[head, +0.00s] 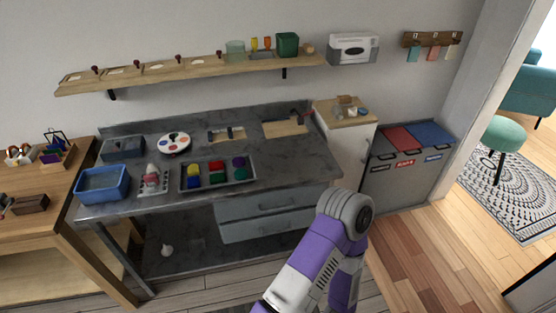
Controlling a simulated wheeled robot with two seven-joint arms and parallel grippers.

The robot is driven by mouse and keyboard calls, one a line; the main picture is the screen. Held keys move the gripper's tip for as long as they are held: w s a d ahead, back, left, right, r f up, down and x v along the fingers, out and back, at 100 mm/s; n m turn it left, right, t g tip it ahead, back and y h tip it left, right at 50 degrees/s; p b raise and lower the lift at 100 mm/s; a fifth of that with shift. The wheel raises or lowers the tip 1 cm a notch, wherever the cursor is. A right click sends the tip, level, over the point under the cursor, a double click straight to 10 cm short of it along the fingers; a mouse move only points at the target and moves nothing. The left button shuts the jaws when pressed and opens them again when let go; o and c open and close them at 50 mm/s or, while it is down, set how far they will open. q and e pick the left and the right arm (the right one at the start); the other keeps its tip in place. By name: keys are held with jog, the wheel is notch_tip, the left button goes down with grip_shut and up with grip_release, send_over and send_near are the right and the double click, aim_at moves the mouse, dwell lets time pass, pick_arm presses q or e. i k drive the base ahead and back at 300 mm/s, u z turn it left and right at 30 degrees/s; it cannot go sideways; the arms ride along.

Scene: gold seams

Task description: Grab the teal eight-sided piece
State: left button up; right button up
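A dark tray (250,182) on the grey workbench holds several small coloured pieces. They are a yellow one (194,169), a blue one (193,183), a red one (217,166), a purple one (239,161), a green one (217,178) and another green one (240,174). The pieces are too small for me to count their sides, and I cannot tell which, if any, is the teal eight-sided piece. A purple and white arm of mine rises at the bottom, right of centre, in front of the bench. Neither gripper shows.
The grey workbench (290,165) also carries a blue bin (102,185), a paint palette (174,143) and a wooden board (285,128). A wooden table (60,212) stands left. A shelf (190,73) with a green box (288,44) hangs above. Open wooden floor (410,250) lies right.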

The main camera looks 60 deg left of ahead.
aim_at(241, 174)
jog(key=i, duration=0.4)
jog(key=u, duration=3.05)
